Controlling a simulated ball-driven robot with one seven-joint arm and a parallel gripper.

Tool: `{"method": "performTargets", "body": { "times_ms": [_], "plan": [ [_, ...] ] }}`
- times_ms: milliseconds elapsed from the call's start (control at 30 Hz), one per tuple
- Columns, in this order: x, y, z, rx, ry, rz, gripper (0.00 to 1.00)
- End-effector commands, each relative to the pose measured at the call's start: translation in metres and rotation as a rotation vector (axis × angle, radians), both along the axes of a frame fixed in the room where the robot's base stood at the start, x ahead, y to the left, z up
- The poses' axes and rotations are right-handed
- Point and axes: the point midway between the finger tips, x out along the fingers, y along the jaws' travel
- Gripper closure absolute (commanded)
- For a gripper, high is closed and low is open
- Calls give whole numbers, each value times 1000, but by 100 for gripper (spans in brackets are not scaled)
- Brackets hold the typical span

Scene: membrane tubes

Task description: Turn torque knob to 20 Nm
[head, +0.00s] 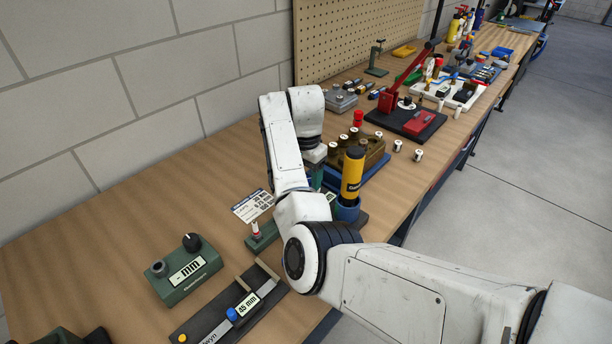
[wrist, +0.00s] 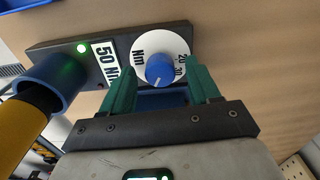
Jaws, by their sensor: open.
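The blue torque knob (wrist: 160,68) sits on a white dial (wrist: 145,47) marked "Nm", "20" and "30" in the wrist view. A white pointer line on the knob aims toward the lower part of the dial. A display (wrist: 105,62) beside it shows "50 N", its end hidden by a finger. My gripper (wrist: 159,74) is open, with one green finger on each side of the knob. I cannot tell whether the fingers touch it. In the head view my arm hides the knob, and only a bit of my gripper (head: 316,179) shows.
A yellow-and-black tool (head: 352,178) stands in a blue holder (head: 347,210) close beside my gripper. A brown block with several posts (head: 368,150) stands just behind. The bench's back left is clear.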

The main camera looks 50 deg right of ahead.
Motion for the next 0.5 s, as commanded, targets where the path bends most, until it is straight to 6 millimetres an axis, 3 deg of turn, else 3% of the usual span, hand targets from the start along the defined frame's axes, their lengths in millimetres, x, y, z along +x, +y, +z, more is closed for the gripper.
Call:
{"method": "performTargets", "body": {
  "times_ms": [333, 500],
  "plan": [
    [0, 0, -4, 0, -1, 0, 39],
    [0, 0, -4, 0, -1, 0, 54]
  ]
}}
